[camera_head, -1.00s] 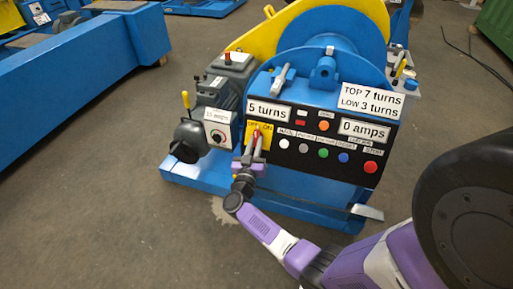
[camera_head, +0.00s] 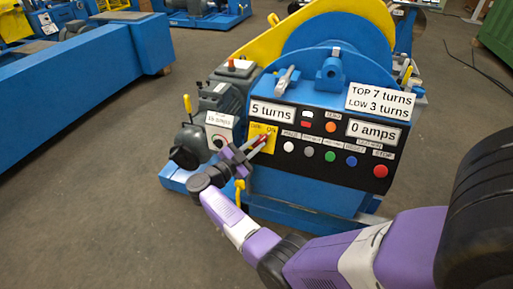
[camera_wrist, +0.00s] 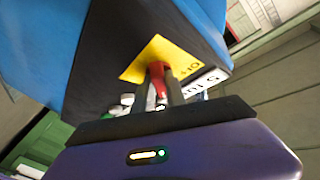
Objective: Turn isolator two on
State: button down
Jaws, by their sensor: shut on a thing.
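The yellow isolator plate (camera_head: 258,130), lettered OFF on the left and ON on the right, sits at the left end of the black control panel. Its red handle (camera_head: 265,137) leans up to the right, toward the ON side. My gripper (camera_head: 258,143) reaches it from the lower left. In the wrist view, the red handle (camera_wrist: 157,72) stands between my two dark fingers (camera_wrist: 162,92), which are shut on it. The handle's base is partly hidden by the fingers. No number two is readable on the plate.
The panel holds a "5 turns" display (camera_head: 272,112), a "0 amps" display (camera_head: 373,132), several coloured buttons and a red stop button (camera_head: 380,171). A motor with a "15 amps" dial (camera_head: 219,128) stands close left of my gripper. Open floor (camera_head: 90,210) lies at the left.

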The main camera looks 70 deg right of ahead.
jog(key=shift+m+y, duration=0.3)
jog(key=shift+m, duration=0.4)
jog(key=shift+g, duration=0.4)
jog(key=c, duration=1.4)
grip_release()
jog(key=shift+o, duration=0.2)
jog(key=v, duration=0.7)
jog(key=shift+w+a, duration=0.15)
jog(key=shift+a, duration=0.2)
jog(key=shift+r, duration=0.1)
jog(key=shift+w+m, duration=0.1)
jog(key=shift+m, duration=0.2)
